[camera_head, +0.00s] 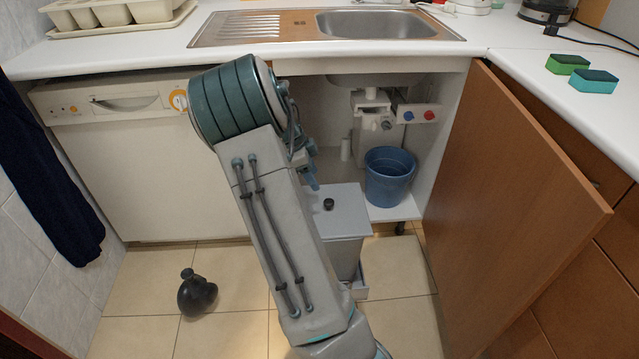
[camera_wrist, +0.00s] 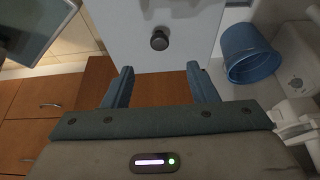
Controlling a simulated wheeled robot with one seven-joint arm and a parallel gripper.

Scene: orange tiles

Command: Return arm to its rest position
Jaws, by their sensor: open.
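My arm reaches across the middle of the head view to the open under-sink cabinet. My gripper shows in the wrist view (camera_wrist: 160,84) with its two fingers apart and nothing between them. Beyond the fingertips is a grey-white bin lid (camera_wrist: 185,35) with a dark round knob (camera_wrist: 159,41). The same bin (camera_head: 345,222) stands low at the cabinet front in the head view, partly hidden by my arm. In the head view the fingers are mostly hidden behind my arm.
The cabinet door (camera_head: 525,200) stands wide open on the right. A blue bucket (camera_head: 388,178) sits inside the cabinet, right of the bin. A dark round object (camera_head: 197,294) lies on the tiled floor at left. The dishwasher (camera_head: 140,160) is shut. Two sponges (camera_head: 594,81) lie on the right counter.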

